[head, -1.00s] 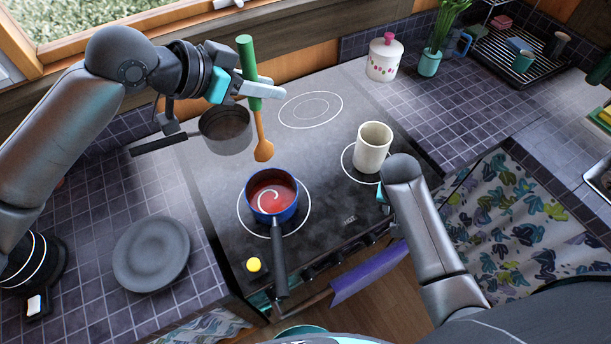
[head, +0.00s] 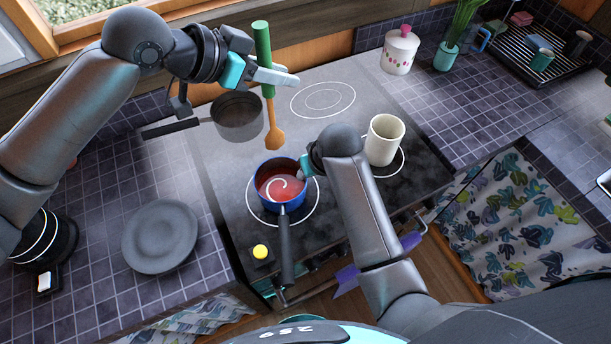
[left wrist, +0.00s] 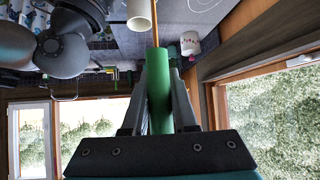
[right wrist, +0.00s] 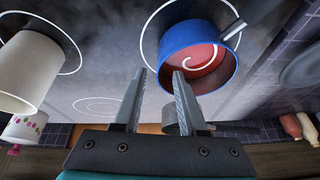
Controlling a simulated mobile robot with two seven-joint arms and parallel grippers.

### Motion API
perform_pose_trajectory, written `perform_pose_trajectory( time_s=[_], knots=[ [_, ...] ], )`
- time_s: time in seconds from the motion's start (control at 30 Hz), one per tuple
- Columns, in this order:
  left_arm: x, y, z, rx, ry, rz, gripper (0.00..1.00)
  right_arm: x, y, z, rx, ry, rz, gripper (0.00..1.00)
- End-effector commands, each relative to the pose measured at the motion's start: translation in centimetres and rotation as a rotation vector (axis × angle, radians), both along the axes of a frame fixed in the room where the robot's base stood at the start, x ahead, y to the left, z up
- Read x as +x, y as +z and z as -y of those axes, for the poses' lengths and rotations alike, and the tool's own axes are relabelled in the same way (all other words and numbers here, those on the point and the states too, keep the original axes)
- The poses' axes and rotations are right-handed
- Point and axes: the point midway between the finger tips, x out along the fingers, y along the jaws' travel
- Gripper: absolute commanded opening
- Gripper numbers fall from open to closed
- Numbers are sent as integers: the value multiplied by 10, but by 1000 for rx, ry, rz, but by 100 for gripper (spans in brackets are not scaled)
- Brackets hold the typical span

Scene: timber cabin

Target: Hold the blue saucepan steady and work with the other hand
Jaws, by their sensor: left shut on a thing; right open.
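The blue saucepan (head: 268,206) sits on the front left ring of the stove, with red contents bearing a pale swirl. Its dark handle (head: 286,252) points toward the front edge. My left gripper (head: 272,77) is shut on the green handle of a wooden spoon (head: 264,60), which hangs upright behind the saucepan, apart from it. The green handle also shows between the jaws in the left wrist view (left wrist: 159,90). My right gripper (right wrist: 158,75) is open and empty, with its fingertips close to the rim of the saucepan (right wrist: 175,40).
A cream mug (head: 385,140) stands right of my right arm, on the front right ring. A grey pan (head: 238,120) sits behind the saucepan. A dark plate (head: 160,237) lies on the left counter. The back right ring (head: 323,100) is empty.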

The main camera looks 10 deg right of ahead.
Motion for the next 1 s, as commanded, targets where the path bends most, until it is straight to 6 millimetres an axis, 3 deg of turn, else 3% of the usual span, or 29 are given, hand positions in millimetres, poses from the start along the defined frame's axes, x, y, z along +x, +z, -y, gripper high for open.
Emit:
perform_pose_trajectory(
  time_s=[0.5,1.0],
  knots=[
    [0,0,0,-1,0,0,0,21,-55,-8,-1,-2,-2,41],
    [0,0,0,-1,0,0,0,28,-74,-11,0,-2,0,41]
  ],
)
